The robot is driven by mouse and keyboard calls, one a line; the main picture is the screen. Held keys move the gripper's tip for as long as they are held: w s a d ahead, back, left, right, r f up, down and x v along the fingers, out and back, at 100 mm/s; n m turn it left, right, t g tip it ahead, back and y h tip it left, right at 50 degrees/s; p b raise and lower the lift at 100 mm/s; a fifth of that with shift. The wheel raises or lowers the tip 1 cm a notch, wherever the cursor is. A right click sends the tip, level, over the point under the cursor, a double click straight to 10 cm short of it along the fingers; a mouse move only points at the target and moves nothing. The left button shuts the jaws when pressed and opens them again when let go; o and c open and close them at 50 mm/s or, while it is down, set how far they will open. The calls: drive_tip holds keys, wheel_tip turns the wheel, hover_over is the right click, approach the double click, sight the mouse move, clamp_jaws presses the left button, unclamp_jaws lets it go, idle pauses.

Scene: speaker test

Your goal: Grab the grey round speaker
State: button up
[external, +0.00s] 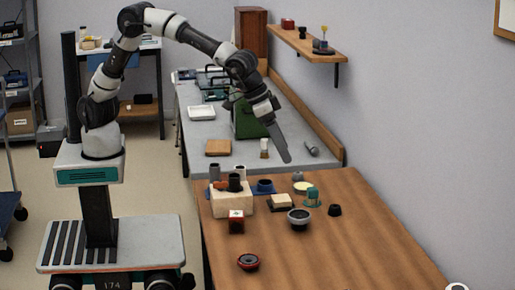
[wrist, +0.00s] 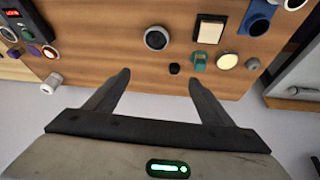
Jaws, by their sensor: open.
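The grey round speaker (external: 299,218) sits on the wooden table, its dark cone facing up. In the wrist view the grey speaker (wrist: 156,38) lies beyond the fingertips, near the top centre. My gripper (external: 287,158) hangs above the far end of the table, behind the speaker and apart from it. In the wrist view my gripper (wrist: 159,77) has its two dark fingers spread wide, with nothing between them.
A small black piece (wrist: 174,68), a teal item (wrist: 199,61) and a pale square block (wrist: 211,30) lie near the speaker. A red-rimmed round speaker (external: 248,262) lies nearer the camera. A cream box (external: 232,202) stands left. The table's right side is mostly clear.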

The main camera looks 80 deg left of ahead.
approach(298, 214)
drive_tip(key=shift+m+g+y, duration=0.3)
drive_tip(key=shift+m, duration=0.1)
drive_tip(key=w+f+b, duration=0.1)
drive_tip(key=f, duration=0.1)
drive_tip(key=w+d+f, duration=0.1)
drive_tip(key=shift+d+f+b, duration=0.15)
drive_tip(key=shift+f+b, duration=0.2)
drive_tip(key=shift+f, duration=0.05)
drive_tip(key=shift+a+b+x, duration=0.2)
drive_tip(key=shift+b+x, duration=0.3)
drive_tip(key=shift+x, duration=2.65)
drive_tip(key=shift+a, duration=0.1)
drive_tip(key=c, duration=1.3)
drive_tip(key=shift+c, duration=0.4)
drive_tip(key=shift+r, duration=0.1)
